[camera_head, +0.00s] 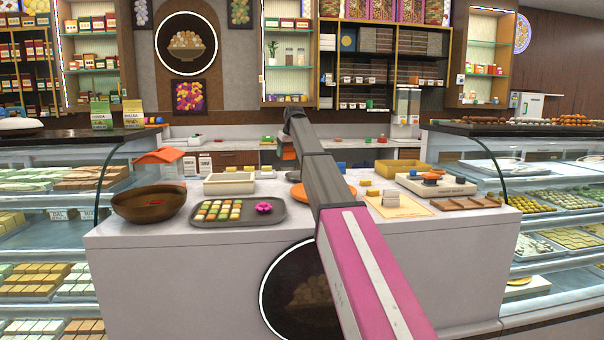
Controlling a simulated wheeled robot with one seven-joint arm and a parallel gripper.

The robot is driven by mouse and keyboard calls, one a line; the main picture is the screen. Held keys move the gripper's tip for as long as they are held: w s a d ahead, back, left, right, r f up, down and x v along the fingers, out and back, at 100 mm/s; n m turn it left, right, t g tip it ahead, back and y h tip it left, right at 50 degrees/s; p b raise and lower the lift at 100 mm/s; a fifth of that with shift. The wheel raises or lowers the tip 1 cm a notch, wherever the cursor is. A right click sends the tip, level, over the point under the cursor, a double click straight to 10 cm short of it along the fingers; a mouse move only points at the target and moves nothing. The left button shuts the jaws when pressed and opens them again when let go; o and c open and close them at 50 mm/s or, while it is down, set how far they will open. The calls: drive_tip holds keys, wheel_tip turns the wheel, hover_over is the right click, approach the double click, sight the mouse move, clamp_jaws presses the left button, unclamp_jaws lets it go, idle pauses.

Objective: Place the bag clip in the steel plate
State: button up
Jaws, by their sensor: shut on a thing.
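My arm reaches from the bottom right up over the counter and bends down at its far end. My gripper's fingers are hidden behind the arm, so what they hold does not show. I cannot pick out the bag clip. I cannot identify the steel plate for sure; a small pale grey rim (293,176) shows just left of the arm, mostly hidden by it. An orange plate (303,193) lies in front of that, also partly covered by the arm.
A brown bowl (150,206), a dark tray (270,221) of sweets with a pink flower (264,207), and a cream tray (229,186) stand at left. At right are a white scale (448,188), a yellow bin (398,168) and a wooden tray (465,203). Glass cases flank the counter.

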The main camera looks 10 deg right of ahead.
drive_tip(key=shift+w+d+f, duration=0.1)
drive_tip(key=shift+w+d, duration=0.05)
drive_tip(key=shift+w, duration=0.15)
drive_tip(key=w+d+f, duration=0.4)
drive_tip(key=w+d, duration=0.1)
drive_tip(key=w+d+f, duration=0.2)
drive_tip(key=w, duration=0.1)
drive_tip(key=shift+d+f, duration=0.25)
drive_tip(key=shift+d, duration=0.05)
drive_tip(key=shift+d+f, duration=0.1)
drive_tip(key=shift+f, duration=2.05)
drive_tip(key=o, duration=0.9)
drive_tip(key=shift+f, duration=0.1)
drive_tip(key=v, duration=1.2)
